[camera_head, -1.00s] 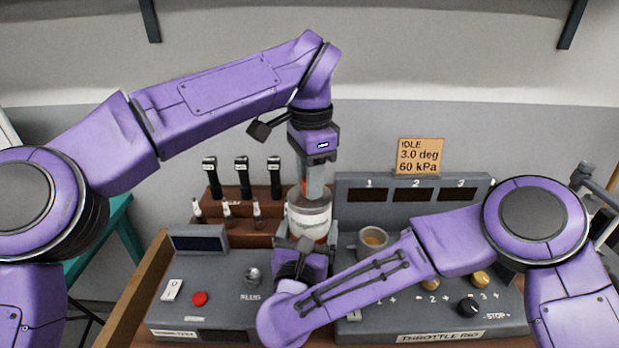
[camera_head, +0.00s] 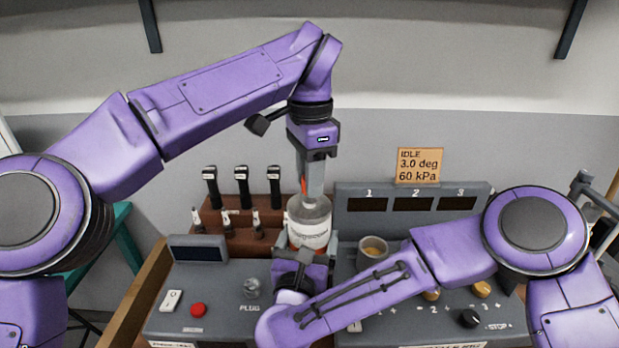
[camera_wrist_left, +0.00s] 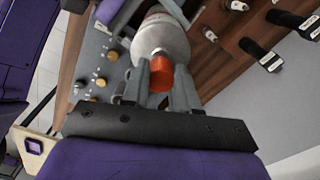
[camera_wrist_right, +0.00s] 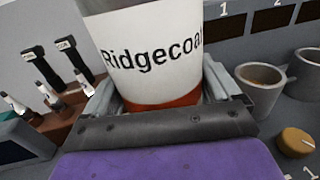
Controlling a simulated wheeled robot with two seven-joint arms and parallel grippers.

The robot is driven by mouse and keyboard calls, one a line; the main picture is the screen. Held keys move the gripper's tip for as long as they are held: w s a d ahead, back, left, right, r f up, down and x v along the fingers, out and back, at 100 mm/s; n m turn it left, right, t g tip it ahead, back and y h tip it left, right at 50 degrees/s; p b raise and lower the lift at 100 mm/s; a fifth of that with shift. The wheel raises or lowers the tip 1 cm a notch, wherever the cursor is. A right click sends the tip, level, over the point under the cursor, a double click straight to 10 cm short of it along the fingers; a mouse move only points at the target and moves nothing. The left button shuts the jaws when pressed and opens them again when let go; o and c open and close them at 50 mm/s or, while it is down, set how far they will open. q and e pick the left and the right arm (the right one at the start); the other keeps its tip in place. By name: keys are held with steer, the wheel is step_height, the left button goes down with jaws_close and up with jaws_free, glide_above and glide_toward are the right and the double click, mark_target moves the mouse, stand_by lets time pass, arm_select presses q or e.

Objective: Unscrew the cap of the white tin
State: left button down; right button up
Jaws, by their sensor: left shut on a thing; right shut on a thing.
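The white tin (camera_head: 309,232) stands upright in the middle of the head view, with a grey shoulder and an orange-red band at its base. My right gripper (camera_head: 306,252) is shut around its lower body; the right wrist view shows the tin (camera_wrist_right: 150,55) and its "Ridgecoat" lettering close up. My left gripper (camera_head: 311,192) points straight down above the tin and is shut on the orange cap (camera_head: 303,186). In the left wrist view the cap (camera_wrist_left: 160,76) sits between the fingers, in front of the tin's neck (camera_wrist_left: 158,52). I cannot tell whether cap and neck still touch.
A control box with a red button (camera_head: 198,309) is at left. A brown rack (camera_head: 236,238) with black-handled tools stands behind the tin.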

arm_select(q)
step_height(320, 180, up, 4)
steer(key=shift+f, duration=0.15)
arm_select(e)
steer(key=shift+f, duration=0.15)
steer(key=o, duration=1.8)
arm_select(q)
steer(key=shift+f, duration=0.15)
